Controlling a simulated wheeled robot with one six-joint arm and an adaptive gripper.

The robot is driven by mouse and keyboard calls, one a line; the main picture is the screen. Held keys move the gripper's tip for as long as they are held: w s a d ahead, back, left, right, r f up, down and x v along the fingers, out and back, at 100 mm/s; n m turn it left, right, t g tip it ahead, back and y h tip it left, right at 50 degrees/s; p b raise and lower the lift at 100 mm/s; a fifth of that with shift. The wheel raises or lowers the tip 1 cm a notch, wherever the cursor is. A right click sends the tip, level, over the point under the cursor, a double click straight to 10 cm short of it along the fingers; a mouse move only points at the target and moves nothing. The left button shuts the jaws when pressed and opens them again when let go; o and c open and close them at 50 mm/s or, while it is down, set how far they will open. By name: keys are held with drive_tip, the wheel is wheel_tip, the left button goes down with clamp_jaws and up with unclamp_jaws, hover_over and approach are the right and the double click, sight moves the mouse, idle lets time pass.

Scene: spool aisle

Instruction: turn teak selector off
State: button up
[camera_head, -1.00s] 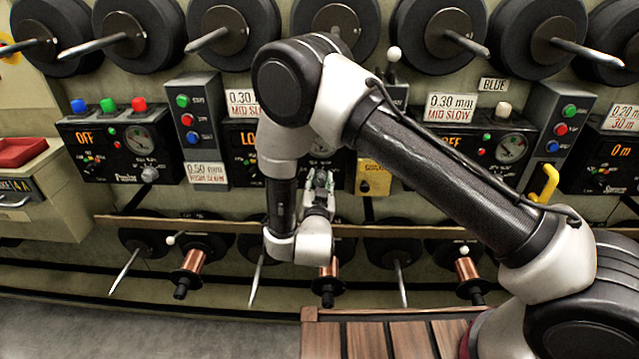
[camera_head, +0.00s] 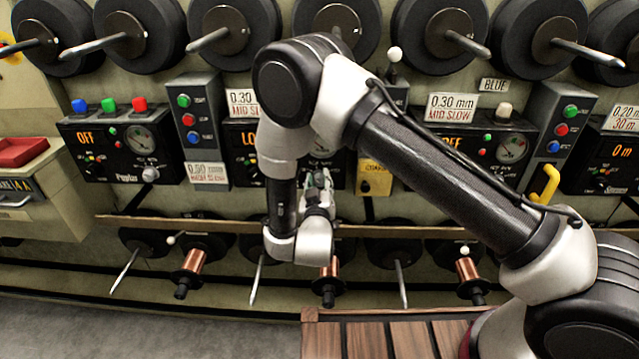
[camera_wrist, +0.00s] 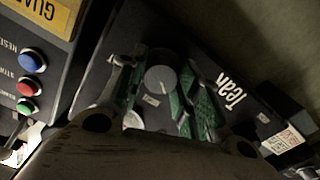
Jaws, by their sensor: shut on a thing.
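The teak selector is a grey round knob (camera_wrist: 160,79) with a pale pointer line, on a dark panel (camera_wrist: 215,70) marked "Teak" in the wrist view. My gripper (camera_wrist: 159,72) has its green-padded fingers on both sides of the knob and is shut on it. In the head view my gripper (camera_head: 319,188) is low at the front of the machine panel, below a display partly covered by my arm. The knob is hidden there. The pointer's exact setting is hard to read.
Red, green and blue buttons (camera_wrist: 29,88) sit on a box beside the knob, under a yellow label (camera_wrist: 50,12). A rail (camera_head: 200,225) and copper spools (camera_head: 190,268) lie just below my gripper. A wooden slatted surface (camera_head: 375,340) is in front.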

idle(0.3)
drive_tip(key=o, duration=1)
drive_tip(key=shift+o, duration=0.2)
drive_tip(key=s, duration=0.7)
drive_tip(key=shift+s+a, duration=0.15)
drive_tip(key=shift+s, duration=0.1)
